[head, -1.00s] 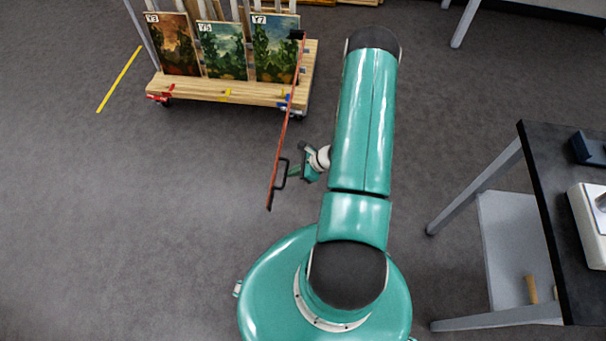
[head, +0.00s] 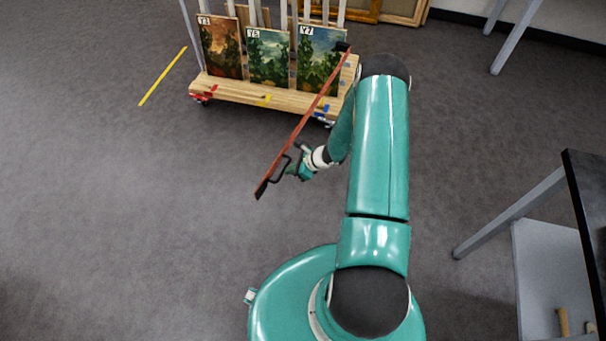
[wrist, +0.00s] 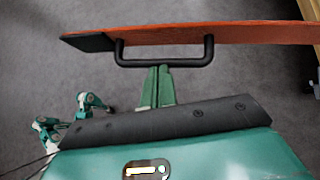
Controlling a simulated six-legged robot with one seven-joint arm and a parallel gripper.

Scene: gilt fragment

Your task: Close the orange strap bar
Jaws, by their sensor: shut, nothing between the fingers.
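The orange strap bar (head: 305,120) is joined by a black end at the right side of the painting cart (head: 262,95). It stands swung out from the cart front, slanting toward the lower left, with its free black-tipped end over open floor. Its black handle (head: 274,181) is near that free end. My gripper (head: 291,170) is at the handle, on the bar's right side. In the wrist view the bar (wrist: 250,33) crosses the top, and my gripper's fingers (wrist: 158,68) are together at the handle's (wrist: 195,61) near side, holding nothing. I cannot tell if they touch it.
Several paintings (head: 268,57) stand upright on the cart. A dark-topped table (head: 585,200) with a lower shelf is at the right. A yellow floor line (head: 162,76) lies left of the cart. Framed items (head: 405,10) are at the back. The floor at left is clear.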

